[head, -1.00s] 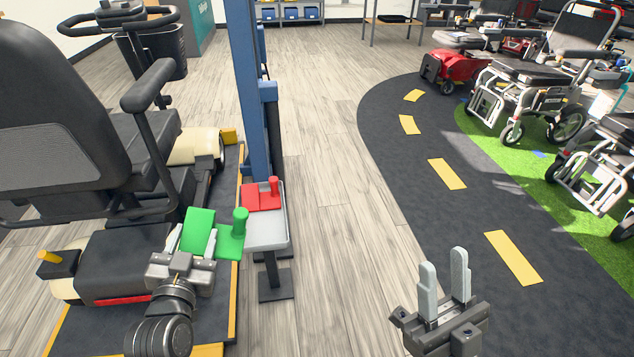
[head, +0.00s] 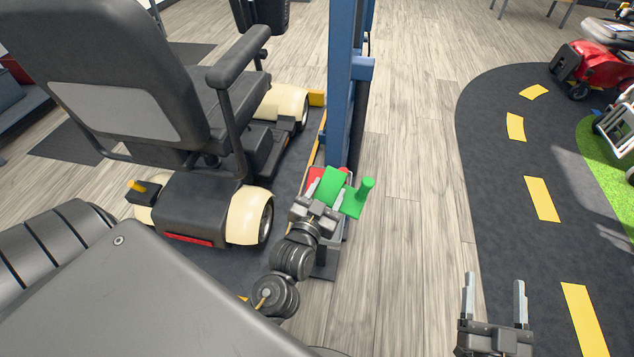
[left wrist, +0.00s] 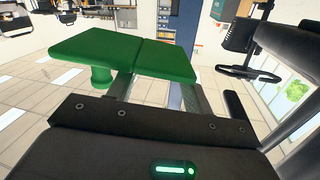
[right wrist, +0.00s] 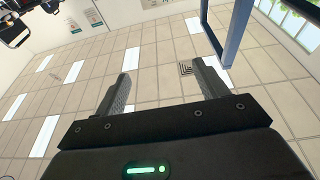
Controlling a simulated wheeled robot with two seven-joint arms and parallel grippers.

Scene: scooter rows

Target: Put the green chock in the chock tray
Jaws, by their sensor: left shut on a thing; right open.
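The green chock (head: 352,200), a wedge with an upright peg handle, is held in my left gripper (head: 322,200). Its plates fill the upper left of the left wrist view (left wrist: 125,55), between the fingers. In the head view the chock overlaps the grey chock tray (head: 328,240) on its stand beside the blue post. Most of the tray is hidden behind the chock and gripper. I cannot tell whether the chock touches it. Red parts of another chock (head: 315,175) show behind the green one. My right gripper (head: 495,300) is open and empty over the floor.
The blue post (head: 340,100) rises just behind the tray. A black and cream scooter (head: 195,190) stands to the left on a dark mat. Wooden floor right of the tray is clear, then a dark track with yellow dashes (head: 541,199).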

